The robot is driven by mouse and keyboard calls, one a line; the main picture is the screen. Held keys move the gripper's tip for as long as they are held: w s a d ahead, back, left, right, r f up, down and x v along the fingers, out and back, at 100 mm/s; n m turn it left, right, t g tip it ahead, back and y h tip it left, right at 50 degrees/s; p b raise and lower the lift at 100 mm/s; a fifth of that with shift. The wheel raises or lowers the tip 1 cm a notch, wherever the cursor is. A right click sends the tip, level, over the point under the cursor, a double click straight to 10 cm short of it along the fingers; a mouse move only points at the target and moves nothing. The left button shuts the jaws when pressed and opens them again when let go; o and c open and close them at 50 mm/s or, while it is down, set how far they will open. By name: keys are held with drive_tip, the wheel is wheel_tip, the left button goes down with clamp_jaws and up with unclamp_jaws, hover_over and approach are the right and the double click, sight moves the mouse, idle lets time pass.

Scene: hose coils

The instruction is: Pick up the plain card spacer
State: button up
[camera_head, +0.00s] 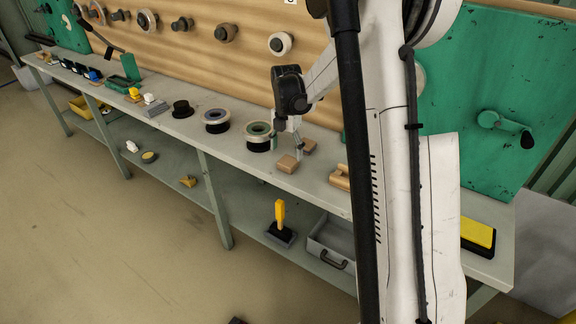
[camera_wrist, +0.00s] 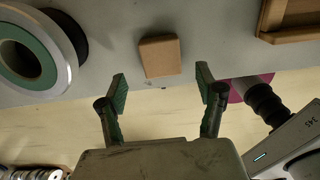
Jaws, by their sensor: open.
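A plain brown block (camera_head: 288,164), which looks like the card spacer, lies near the front edge of the bench. It also shows in the wrist view (camera_wrist: 160,57), just beyond and between my fingertips. A second, similar brown block (camera_head: 309,146) lies behind it in the head view. My gripper (camera_wrist: 162,82) is open and empty, with its two fingers apart and pointing toward the block. In the head view my gripper (camera_head: 288,144) hangs over the bench close to both blocks. I cannot tell its exact height above the bench.
A green-centred ring on a black base (camera_head: 258,132) stands left of the block, also in the wrist view (camera_wrist: 28,52). A wooden tray (camera_head: 340,178) lies to the right. A grey bin (camera_head: 330,240) and a yellow-handled brush (camera_head: 280,222) sit on the lower shelf.

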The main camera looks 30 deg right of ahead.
sight(288, 161)
drive_tip(key=shift+d+f, duration=0.15)
drive_tip(key=shift+f, duration=1.3)
drive_tip(key=shift+d+f, duration=0.1)
drive_tip(key=shift+f, duration=1.3)
drive_tip(key=shift+c, duration=0.2)
drive_tip(key=c, duration=1)
